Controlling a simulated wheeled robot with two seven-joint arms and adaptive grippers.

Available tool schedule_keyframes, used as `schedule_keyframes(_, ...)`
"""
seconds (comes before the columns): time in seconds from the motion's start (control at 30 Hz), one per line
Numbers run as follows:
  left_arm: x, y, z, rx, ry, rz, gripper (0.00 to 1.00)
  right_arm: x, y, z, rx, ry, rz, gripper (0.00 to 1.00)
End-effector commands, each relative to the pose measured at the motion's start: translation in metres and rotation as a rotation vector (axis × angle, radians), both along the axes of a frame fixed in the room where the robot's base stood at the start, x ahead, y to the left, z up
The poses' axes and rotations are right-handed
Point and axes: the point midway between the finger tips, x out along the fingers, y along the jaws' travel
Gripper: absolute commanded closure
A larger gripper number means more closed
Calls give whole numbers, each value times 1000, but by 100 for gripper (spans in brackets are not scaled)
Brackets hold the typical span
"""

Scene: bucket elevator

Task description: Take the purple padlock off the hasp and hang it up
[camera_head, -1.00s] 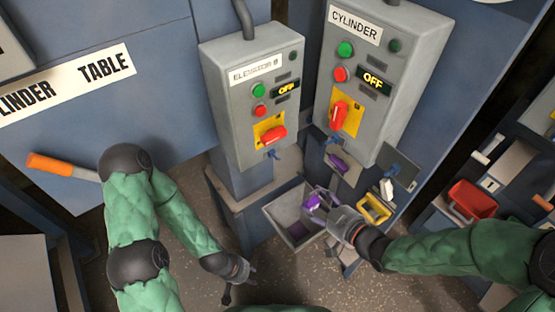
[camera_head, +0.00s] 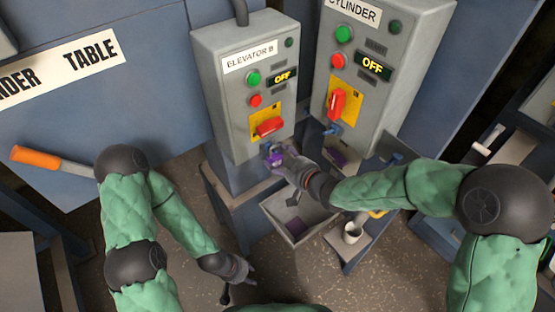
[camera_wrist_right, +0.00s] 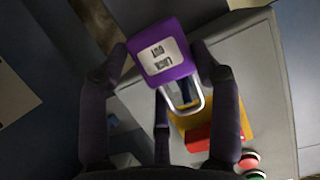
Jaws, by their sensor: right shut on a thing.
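The purple padlock (camera_wrist_right: 160,50), with a white "LOCK OUT" label and a metal shackle, is between the fingers of my right gripper (camera_wrist_right: 163,65). In the head view my right gripper (camera_head: 282,160) is at the blue hasp (camera_head: 268,148) below the red handle of the ELEVATOR B box (camera_head: 232,110). The padlock is mostly hidden there. In the wrist view the shackle overlaps a blue part; I cannot tell whether it passes through it. My left gripper (camera_head: 238,284) hangs low over the floor, with its fingers apart and empty.
The CYLINDER box (camera_head: 385,105) stands to the right, with its own blue hasp (camera_head: 332,129). A grey bin (camera_head: 272,212) below my right gripper has something purple inside. A pale cup (camera_head: 352,233) stands on the shelf to its right. An orange-handled lever (camera_head: 36,157) is at left.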

Motion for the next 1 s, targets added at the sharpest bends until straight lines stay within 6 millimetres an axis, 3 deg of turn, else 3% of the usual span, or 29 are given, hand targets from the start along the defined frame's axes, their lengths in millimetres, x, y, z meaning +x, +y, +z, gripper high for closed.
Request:
schedule_keyframes(0.13,0,0,-11,0,0,0,60,9,7,-12,0,1,1,73)
schedule_keyframes(0.63,0,0,-16,0,0,0,60,10,8,-16,0,0,0,73)
schedule_keyframes(0.67,0,0,-16,0,0,0,60,10,8,-17,-1,1,0,34)
schedule_keyframes(0.73,0,0,-15,0,0,0,60,10,8,-16,-1,1,0,14)
schedule_keyframes(1.0,0,0,-15,0,0,0,60,10,8,-16,-1,1,0,13)
